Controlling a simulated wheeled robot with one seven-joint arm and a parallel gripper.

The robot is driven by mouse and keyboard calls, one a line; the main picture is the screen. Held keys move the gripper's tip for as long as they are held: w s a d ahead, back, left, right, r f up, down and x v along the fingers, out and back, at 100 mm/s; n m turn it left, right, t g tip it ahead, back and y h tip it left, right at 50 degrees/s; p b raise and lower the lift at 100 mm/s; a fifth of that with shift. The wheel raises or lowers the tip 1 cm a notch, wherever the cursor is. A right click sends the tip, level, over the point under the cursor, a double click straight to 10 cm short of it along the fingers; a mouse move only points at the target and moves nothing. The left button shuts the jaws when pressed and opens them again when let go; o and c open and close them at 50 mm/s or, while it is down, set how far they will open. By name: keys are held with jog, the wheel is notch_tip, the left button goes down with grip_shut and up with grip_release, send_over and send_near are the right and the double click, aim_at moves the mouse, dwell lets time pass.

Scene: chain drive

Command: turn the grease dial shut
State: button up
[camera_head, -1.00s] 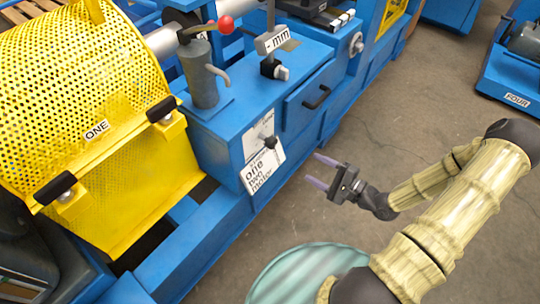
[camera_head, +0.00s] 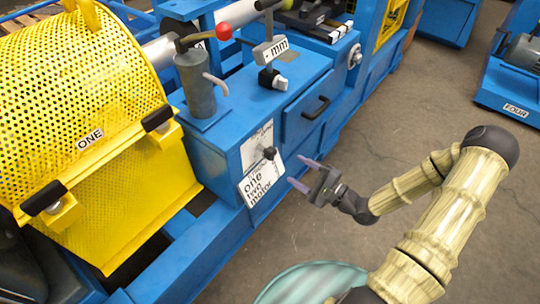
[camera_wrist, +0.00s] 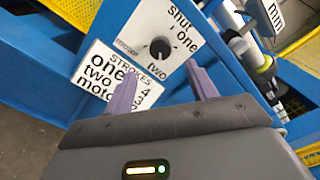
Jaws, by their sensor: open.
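The grease dial is a small dark round knob (camera_head: 268,153) on a white plate on the side of the blue machine. In the wrist view the dial (camera_wrist: 159,47) sits amid the words "shut", "one" and "two"; which word it points to I cannot tell for sure. My gripper (camera_head: 302,173) is open and empty, a short way to the right of the dial, its two purple fingers aimed at the panel. In the wrist view the fingertips (camera_wrist: 161,78) lie below the dial and to either side, apart from it.
A white "STROKES" label (camera_wrist: 108,82) is below the dial plate. A grey cylinder (camera_head: 195,85) with a red-balled lever (camera_head: 223,31) stands on the machine above. A drawer handle (camera_head: 316,108) juts out at right. A yellow perforated guard (camera_head: 80,90) is at left. The floor at right is open.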

aim_at(273, 156)
jog(key=b+x, duration=0.2)
jog(key=x, duration=0.9)
jog(key=shift+w, duration=0.1)
jog(key=c, duration=1)
